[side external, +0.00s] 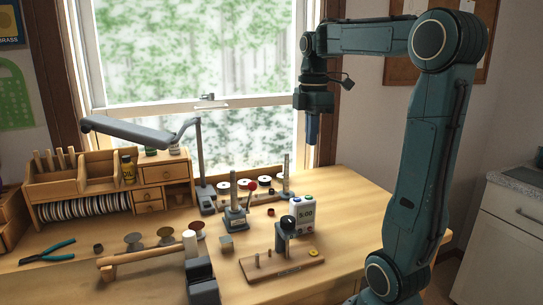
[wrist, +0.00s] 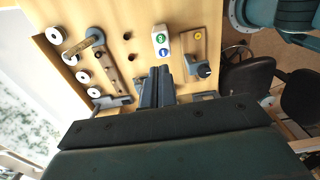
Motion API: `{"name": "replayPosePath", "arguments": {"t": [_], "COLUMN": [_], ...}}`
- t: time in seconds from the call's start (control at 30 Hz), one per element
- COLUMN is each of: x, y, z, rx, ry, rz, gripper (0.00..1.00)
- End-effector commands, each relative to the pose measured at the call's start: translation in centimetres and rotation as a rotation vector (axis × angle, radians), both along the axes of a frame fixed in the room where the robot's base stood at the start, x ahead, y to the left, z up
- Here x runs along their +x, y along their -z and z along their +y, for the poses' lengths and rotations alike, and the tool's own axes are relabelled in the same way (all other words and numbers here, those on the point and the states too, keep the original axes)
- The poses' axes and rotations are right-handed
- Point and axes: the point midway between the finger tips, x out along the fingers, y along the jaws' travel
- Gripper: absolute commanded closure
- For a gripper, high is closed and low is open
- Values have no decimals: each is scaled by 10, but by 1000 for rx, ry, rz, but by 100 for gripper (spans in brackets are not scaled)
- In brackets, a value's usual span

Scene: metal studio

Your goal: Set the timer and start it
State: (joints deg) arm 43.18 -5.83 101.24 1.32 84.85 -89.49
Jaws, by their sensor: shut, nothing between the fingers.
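The timer (side external: 306,216) stands upright on the workbench in the side external view. Its dark display reads what looks like 5:00. In the wrist view the timer (wrist: 159,33) shows its white top with a green button (wrist: 160,37) and a blue button (wrist: 163,52). My gripper (side external: 312,143) points down, high above the bench and well clear of the timer. In the wrist view my gripper (wrist: 160,69) has its fingers together and empty, just below the timer in the picture.
A wooden board (side external: 275,265) with pegs and a dark-knobbed post (side external: 288,225) stands just in front of the timer. A red-knobbed lever press (side external: 236,209), spools (wrist: 84,76) and a desk lamp (side external: 137,130) are farther left. The bench right of the timer (side external: 360,205) is clear.

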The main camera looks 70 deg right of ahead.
Motion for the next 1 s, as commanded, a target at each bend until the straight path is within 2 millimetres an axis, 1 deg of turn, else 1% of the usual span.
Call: {"name": "replayPosePath", "arguments": {"t": [0.17,0.37,1.0], "x": [0,0,-1], "y": [7,24,117], "z": [0,0,1], "rx": [1,2,3], "ry": [0,0,0], "rz": [1,2,3], "gripper": [100,100,100]}}
